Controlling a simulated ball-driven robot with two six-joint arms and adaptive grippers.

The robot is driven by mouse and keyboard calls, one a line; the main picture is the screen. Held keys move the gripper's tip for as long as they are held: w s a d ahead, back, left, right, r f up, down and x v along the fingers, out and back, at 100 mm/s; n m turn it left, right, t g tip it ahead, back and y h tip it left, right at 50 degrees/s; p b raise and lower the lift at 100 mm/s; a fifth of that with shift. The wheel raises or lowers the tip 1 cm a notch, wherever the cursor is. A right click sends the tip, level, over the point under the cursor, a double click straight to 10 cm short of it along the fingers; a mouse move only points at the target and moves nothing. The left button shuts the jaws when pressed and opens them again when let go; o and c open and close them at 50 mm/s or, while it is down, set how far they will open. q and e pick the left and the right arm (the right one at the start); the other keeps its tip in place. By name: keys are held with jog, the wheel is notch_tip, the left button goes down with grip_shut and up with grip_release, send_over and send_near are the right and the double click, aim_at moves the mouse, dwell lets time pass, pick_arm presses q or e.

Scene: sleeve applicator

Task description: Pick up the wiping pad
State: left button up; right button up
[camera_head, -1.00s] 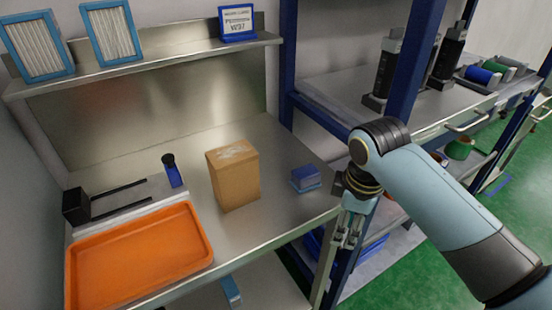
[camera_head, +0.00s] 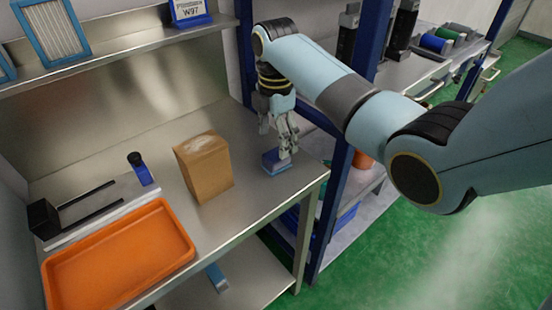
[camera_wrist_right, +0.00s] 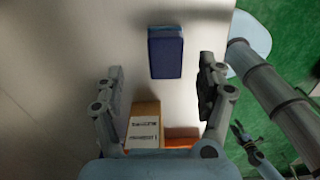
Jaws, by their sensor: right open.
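The wiping pad appears to be the small blue block (camera_head: 276,162) lying on the metal bench near its right end. In the right wrist view the blue block (camera_wrist_right: 166,52) lies ahead of the fingertips, roughly centred between them. My right gripper (camera_head: 278,142) points down just above and behind the block, and its fingers partly overlap it in the head view. In the right wrist view the right gripper (camera_wrist_right: 162,68) is open with nothing between its fingers. My left gripper is not in the head view; a dark jaw-like part at the right wrist view's lower right may be it.
A cardboard box (camera_head: 204,166) stands left of the block. Further left are an orange tray (camera_head: 120,258), a blue bottle with a dark top (camera_head: 140,168) and a black fork-like fixture (camera_head: 44,218). A blue rack post (camera_head: 336,205) rises right of the bench.

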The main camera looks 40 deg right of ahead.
aim_at(277, 154)
jog(key=f, duration=0.5)
jog(key=shift+s+a+f+p, duration=0.1)
jog(key=shift+s+a+p, duration=0.05)
jog(key=shift+s+p, duration=0.25)
jog(key=shift+f, duration=0.3)
jog(key=c, duration=1.2)
